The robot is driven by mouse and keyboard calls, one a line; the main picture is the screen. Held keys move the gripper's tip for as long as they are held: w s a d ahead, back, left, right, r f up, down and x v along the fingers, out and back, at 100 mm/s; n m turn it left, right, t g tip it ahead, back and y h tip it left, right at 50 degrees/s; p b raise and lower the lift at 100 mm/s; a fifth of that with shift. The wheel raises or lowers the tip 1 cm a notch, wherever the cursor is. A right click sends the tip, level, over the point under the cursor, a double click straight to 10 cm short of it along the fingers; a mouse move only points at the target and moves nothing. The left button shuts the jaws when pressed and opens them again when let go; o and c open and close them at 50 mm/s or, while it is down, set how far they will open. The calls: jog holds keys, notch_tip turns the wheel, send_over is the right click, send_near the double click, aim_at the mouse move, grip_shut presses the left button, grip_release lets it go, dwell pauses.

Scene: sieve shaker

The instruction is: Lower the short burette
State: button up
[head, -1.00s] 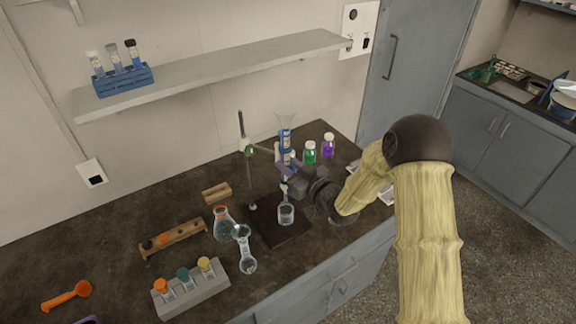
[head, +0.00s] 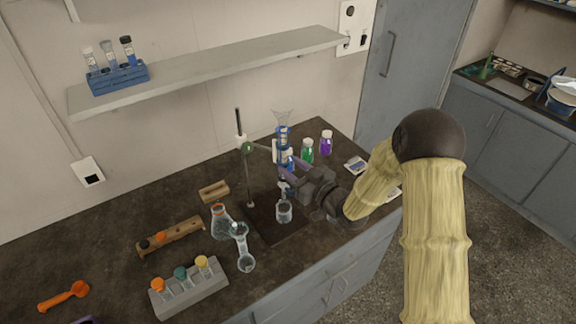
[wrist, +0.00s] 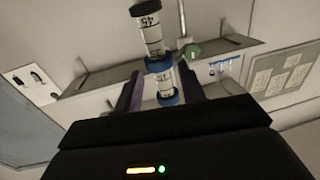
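The short burette (head: 283,138) is a clear upright tube with blue bands and a funnel-shaped top. It stands beside the thin rod stand (head: 243,165), held by a clamp (head: 247,147) with a green knob. A small glass beaker (head: 284,212) is below it on the dark stand base (head: 264,224). My gripper (head: 285,176) is at the burette's lower part. In the wrist view, the purple fingers of my gripper (wrist: 163,92) are apart, with the marked burette (wrist: 152,38) between them. A gap shows on its left side; contact on the right is unclear.
Green (head: 307,150) and purple (head: 326,143) bottles stand behind my gripper. A wall shelf (head: 215,70) runs above the counter.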

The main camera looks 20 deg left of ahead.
jog(key=v, duration=0.2)
jog(key=shift+s+d, duration=0.2)
jog(key=shift+d, duration=0.15)
jog(key=s+d+r+p, duration=0.2)
jog(key=d+r, duration=0.2)
jog(key=r, duration=0.3)
jog(key=shift+s+p, duration=0.35)
jog(key=shift+p, duration=0.05)
jog(key=shift+d, duration=0.1)
